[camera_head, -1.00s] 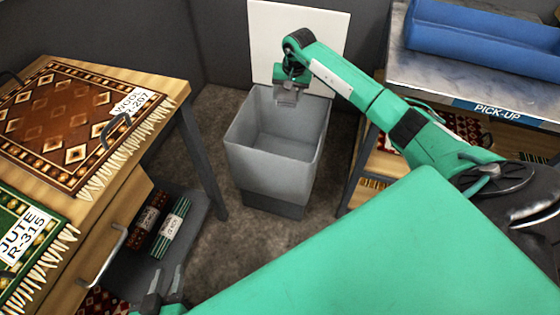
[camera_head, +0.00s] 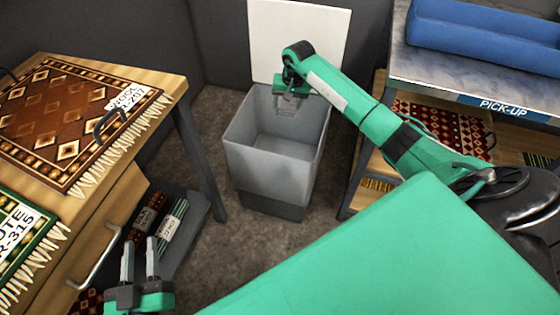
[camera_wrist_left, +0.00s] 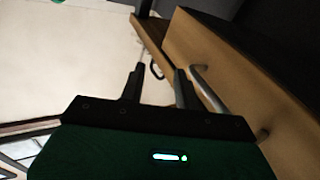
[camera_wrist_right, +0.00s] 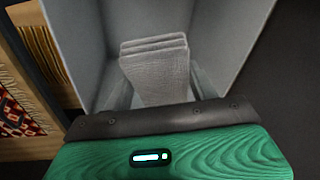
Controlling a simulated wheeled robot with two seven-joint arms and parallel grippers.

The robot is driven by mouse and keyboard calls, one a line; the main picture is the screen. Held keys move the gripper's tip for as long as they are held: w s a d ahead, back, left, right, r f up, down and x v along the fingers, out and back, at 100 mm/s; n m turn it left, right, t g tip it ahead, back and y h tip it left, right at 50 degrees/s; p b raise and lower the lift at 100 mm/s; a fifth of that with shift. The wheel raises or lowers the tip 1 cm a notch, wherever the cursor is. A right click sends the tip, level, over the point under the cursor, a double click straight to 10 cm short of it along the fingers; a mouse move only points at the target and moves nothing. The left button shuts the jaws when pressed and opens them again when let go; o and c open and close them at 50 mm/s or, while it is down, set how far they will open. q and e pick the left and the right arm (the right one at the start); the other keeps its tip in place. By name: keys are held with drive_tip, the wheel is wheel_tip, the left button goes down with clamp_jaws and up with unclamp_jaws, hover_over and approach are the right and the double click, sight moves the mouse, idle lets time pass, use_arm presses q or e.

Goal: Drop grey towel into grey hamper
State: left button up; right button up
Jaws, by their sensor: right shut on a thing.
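The grey hamper (camera_head: 270,175) stands upright on the floor, open at the top, between the wooden table and the pick-up counter. My right gripper (camera_head: 287,97) is over the far part of the hamper's opening, pointing down. It is shut on the folded grey towel (camera_wrist_right: 155,70), which shows between the fingers in the right wrist view with the hamper walls around and behind it. In the head view the towel (camera_head: 286,105) is small and pale below the gripper. My left gripper (camera_head: 140,262) is open and empty at the lower left, near the wooden drawers.
A wooden table (camera_head: 178,85) with labelled rugs stands left, with rolled rugs (camera_head: 172,225) on a low shelf. The pick-up counter (camera_head: 440,80) with a blue tray (camera_head: 490,35) is right. A white panel (camera_head: 330,30) stands behind the hamper. Floor around the hamper is clear.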

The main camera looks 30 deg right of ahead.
drive_tip(key=o, duration=1)
drive_tip(key=shift+c, duration=0.2)
drive_tip(key=shift+r, duration=0.15)
